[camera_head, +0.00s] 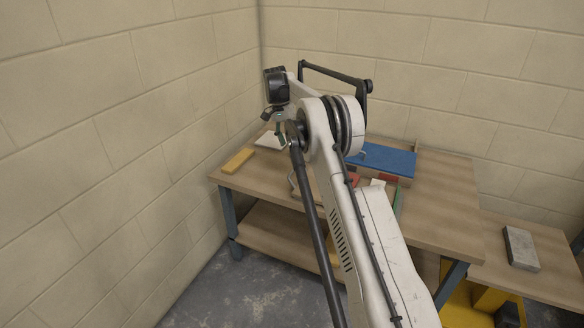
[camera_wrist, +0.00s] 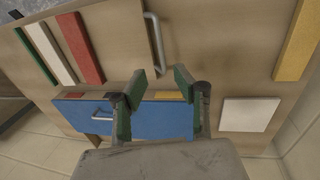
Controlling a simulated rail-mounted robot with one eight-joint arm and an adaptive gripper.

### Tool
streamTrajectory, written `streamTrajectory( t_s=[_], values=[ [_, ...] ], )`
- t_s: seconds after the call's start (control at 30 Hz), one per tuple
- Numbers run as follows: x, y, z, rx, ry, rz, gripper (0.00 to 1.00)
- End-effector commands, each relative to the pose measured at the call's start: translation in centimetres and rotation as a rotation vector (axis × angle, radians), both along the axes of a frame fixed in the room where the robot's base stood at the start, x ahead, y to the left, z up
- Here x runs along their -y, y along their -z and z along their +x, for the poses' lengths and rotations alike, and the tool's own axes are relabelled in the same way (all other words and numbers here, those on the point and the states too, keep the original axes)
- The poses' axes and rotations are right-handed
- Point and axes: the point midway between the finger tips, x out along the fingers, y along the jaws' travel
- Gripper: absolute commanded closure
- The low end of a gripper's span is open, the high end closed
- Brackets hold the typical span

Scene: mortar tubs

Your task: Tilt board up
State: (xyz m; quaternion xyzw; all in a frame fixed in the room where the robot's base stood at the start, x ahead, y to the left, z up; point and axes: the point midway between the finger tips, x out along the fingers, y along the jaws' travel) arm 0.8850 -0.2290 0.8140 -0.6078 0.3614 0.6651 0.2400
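A blue board (camera_head: 381,160) lies flat at the back right of the workbench, partly behind my arm. In the wrist view the blue board (camera_wrist: 160,125) carries a small metal handle (camera_wrist: 103,115), with small coloured patches along its edge. A second, larger metal handle (camera_wrist: 155,42) stands on a wood-coloured surface; I cannot tell the outline of any board under it. It also shows in the head view (camera_head: 292,181). My gripper (camera_wrist: 160,86) is open and empty, its green-padded fingers apart, in front of the blue board's edge in the picture. In the head view my gripper (camera_head: 279,128) is above the bench's back left.
A yellow bar (camera_head: 238,160) and a white tile (camera_head: 268,141) lie at the left of the bench. Red (camera_wrist: 80,48), white (camera_wrist: 48,52) and green (camera_wrist: 35,55) strips lie side by side. A grey block (camera_head: 521,248) rests on a lower table. Block walls stand close behind and left.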

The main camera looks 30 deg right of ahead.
Motion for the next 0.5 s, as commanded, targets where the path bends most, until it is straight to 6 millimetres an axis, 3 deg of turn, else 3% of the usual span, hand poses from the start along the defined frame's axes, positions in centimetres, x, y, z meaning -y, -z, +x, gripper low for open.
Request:
streamTrajectory(
  t_s=[0.5],
  values=[
    [1.1, 9.2, -1.4, 0.0, 0.0, 0.0, 0.72]
  ],
)
